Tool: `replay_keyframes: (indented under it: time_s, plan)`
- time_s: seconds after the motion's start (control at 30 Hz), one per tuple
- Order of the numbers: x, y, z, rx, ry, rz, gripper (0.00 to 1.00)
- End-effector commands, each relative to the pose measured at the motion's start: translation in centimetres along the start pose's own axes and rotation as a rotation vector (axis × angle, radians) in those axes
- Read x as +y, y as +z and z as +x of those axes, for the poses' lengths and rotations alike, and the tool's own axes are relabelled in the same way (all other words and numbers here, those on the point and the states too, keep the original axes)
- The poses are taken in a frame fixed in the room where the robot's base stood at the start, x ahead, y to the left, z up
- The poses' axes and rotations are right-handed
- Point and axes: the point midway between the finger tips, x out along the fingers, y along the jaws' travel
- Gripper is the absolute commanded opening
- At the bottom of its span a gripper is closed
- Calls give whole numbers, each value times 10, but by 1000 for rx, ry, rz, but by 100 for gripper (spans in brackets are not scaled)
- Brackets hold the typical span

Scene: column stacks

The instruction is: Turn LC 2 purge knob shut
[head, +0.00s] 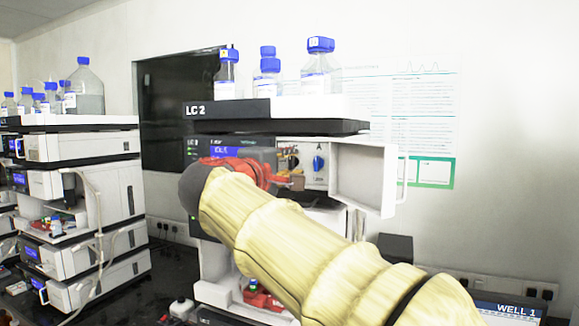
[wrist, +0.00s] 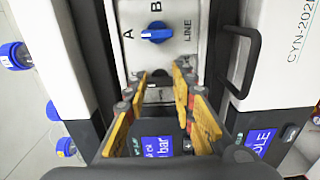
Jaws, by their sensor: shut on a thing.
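The LC 2 stack (head: 262,108) stands in the middle of the head view, with the open pump front beside a swung-out white door (head: 362,178). My gripper (head: 287,168) is at this front, left of a blue selector knob (head: 318,163). In the wrist view my gripper (wrist: 160,76) has its orange fingers closed in on the purge knob (wrist: 159,74), a small dark part largely hidden between the fingertips. The blue selector knob also shows in the wrist view (wrist: 155,33), marked A, B and LINE, clear of the fingers. The purge knob's angle cannot be read.
Blue-capped bottles (head: 320,65) stand on top of the stack. Another instrument stack (head: 80,190) stands to the left. A poster (head: 425,120) hangs on the wall.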

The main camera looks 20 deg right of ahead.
Motion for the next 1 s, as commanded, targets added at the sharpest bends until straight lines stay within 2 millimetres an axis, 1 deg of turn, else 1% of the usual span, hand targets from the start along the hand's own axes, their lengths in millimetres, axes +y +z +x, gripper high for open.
replay_keyframes:
  time_s: [0.17,0.2,0.3,0.57,0.67,0.77,0.87,1.0]
  plan:
    - [-2,0,0,-1,-3,-1,0]
    - [-2,0,0,-1,-3,-1,28]
    - [-2,0,0,-1,-2,-1,33]
    - [-1,0,0,0,-1,-1,33]
    - [0,0,-4,1,-1,-1,33]
    - [0,0,-14,1,0,0,33]
    - [0,-1,-32,3,0,-1,33]
    - [0,-1,-62,5,-1,-1,33]
